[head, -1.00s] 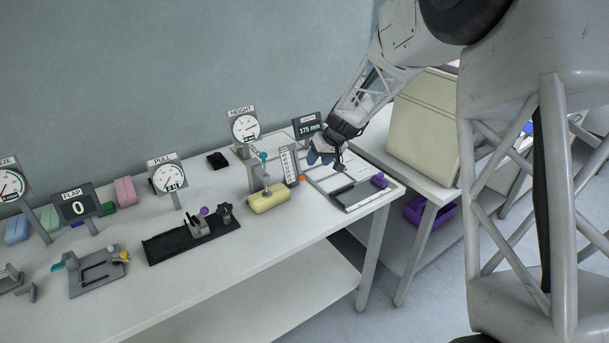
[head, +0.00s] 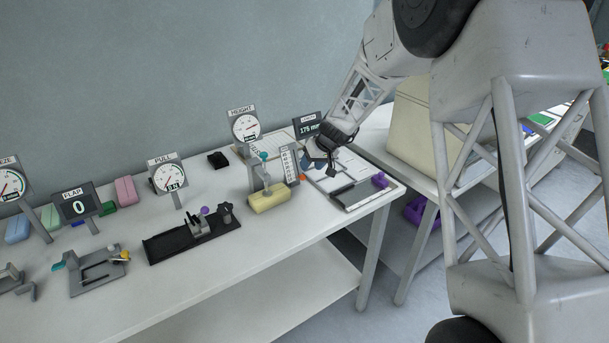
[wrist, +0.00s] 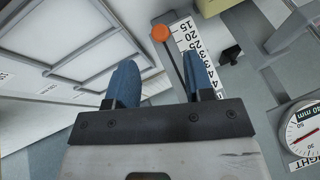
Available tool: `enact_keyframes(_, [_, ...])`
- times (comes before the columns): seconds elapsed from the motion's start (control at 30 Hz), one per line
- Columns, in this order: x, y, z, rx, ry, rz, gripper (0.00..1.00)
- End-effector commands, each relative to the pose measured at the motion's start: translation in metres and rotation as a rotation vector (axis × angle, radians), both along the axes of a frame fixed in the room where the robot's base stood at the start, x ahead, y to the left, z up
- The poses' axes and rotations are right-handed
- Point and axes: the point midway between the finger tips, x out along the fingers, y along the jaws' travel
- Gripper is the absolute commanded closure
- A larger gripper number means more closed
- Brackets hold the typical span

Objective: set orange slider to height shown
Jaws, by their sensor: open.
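The orange slider knob (wrist: 160,33) shows in the wrist view beside a white numbered scale (wrist: 187,36), ahead of my fingertips. In the head view the orange knob (head: 302,177) is a small spot at the right of the upright scale (head: 289,163). My gripper (wrist: 162,75) has two blue fingers spread apart with nothing between them. The knob lies beyond the gap between them, apart from both. In the head view my gripper (head: 321,165) is just right of the scale. The HEIGHT dial (head: 245,127) stands behind; its readout in the wrist view (wrist: 303,127) looks like 40 mm.
A yellow block (head: 269,201) sits under the teal-topped post left of the scale. A display (head: 309,127) reading 175 mm stands behind my gripper. A black fixture (head: 193,235) is further left.

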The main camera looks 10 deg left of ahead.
Motion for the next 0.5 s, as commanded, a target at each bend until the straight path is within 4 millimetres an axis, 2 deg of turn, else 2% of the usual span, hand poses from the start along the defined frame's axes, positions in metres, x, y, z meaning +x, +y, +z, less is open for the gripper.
enact_keyframes(0.3, [0.004, 0.017, -0.032, -0.001, 0.001, 0.0, 0.52])
enact_keyframes(0.5, [0.007, 0.024, -0.046, 0.0, 0.001, 0.001, 0.52])
